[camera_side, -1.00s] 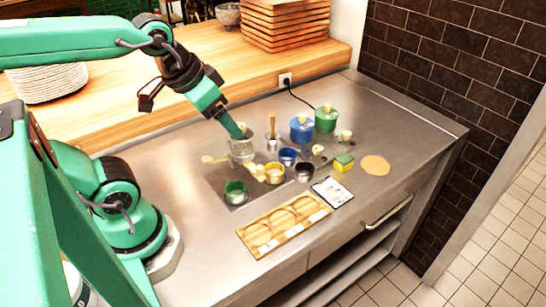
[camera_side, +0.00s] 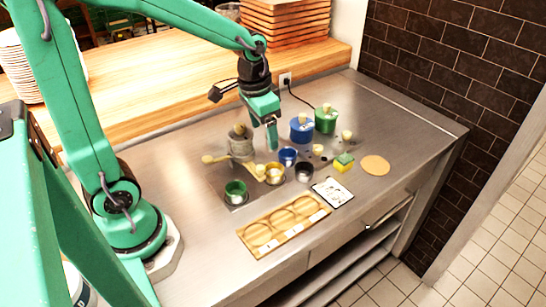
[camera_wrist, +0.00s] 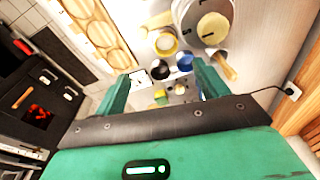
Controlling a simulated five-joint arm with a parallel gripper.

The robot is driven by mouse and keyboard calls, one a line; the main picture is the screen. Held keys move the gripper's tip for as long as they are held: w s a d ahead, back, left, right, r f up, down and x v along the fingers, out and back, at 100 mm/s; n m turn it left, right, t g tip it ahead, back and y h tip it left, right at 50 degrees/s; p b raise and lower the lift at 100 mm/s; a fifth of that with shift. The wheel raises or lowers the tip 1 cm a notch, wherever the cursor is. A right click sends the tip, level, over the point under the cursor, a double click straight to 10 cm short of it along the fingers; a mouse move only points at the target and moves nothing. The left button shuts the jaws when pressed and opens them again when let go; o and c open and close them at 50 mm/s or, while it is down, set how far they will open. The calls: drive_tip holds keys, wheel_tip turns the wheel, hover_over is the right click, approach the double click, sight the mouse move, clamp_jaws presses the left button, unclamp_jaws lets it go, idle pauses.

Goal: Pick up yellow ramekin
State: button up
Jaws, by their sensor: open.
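The yellow ramekin also shows in the wrist view (camera_wrist: 166,43), above the space between the fingers. A green ramekin (camera_side: 236,191) stands to its left on a dark mat.
A grey lidded canister (camera_side: 241,148) stands left of my gripper. Blue (camera_side: 302,130) and green (camera_side: 326,120) tubs stand to the right. A wooden tray with round recesses (camera_side: 251,242) and a white card (camera_side: 333,192) lie in front. A sponge (camera_side: 344,162) sits right; the counter's right end is clear.

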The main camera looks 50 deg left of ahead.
drive_tip(key=g, duration=0.2)
approach(274, 165)
drive_tip(key=shift+s+d+f+m, duration=0.1)
drive_tip(key=shift+s+d+m, duration=0.2)
drive_tip(key=shift+s+d, duration=0.7)
drive_tip(key=shift+f, duration=0.1)
drive_tip(key=shift+f, duration=1.25)
drive_tip(key=shift+w+f, duration=0.1)
drive_tip(key=shift+f, duration=2.45)
drive_tip(key=c, duration=1.1)
drive_tip(key=shift+r, duration=0.1)
